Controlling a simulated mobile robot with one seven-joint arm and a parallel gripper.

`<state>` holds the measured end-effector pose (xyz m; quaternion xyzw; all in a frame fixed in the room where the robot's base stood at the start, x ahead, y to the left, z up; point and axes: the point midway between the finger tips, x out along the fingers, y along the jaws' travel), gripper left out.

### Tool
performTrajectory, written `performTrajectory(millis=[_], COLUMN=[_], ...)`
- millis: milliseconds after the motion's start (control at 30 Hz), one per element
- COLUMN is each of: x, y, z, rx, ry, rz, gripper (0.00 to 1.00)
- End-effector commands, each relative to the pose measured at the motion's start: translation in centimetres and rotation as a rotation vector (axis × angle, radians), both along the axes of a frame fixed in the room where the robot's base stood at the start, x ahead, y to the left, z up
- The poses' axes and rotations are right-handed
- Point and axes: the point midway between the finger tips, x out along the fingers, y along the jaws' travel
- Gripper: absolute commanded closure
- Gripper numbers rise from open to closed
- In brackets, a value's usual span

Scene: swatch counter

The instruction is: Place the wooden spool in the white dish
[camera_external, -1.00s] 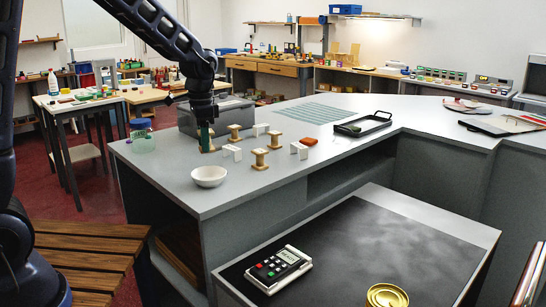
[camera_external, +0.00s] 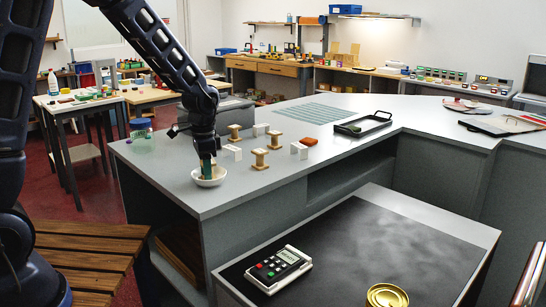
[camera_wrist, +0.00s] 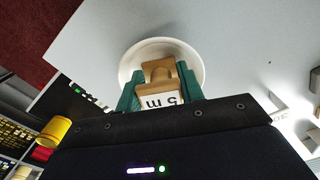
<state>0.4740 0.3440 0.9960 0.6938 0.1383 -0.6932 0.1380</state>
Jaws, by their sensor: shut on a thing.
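My gripper (camera_external: 207,165) is shut on a wooden spool (camera_wrist: 160,72), held between its green fingers. The spool has a white label with dark marks in the wrist view. In the external view the fingers and spool are at the white dish (camera_external: 208,182), over its bowl. The dish also shows in the wrist view, its rim (camera_wrist: 196,62) behind the spool. I cannot tell whether the spool touches the dish's bottom.
A jar with a blue lid (camera_external: 141,135) stands at the left edge. A grey box (camera_external: 232,108) is behind my gripper. A black tray (camera_external: 363,124) lies farther right.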

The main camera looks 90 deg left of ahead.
Motion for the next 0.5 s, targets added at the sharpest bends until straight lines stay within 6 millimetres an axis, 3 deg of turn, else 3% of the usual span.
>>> performTrajectory(millis=[167, 200, 500], x=[-0.01, -0.01, 0.00], y=[-0.01, 0.00, 0.00], z=[-0.30, -0.26, -0.21], rx=[-0.001, 0.000, 0.000], ry=[0.001, 0.001, 0.000], rz=[0.000, 0.000, 0.000], gripper=[0.84, 0.54, 0.53])
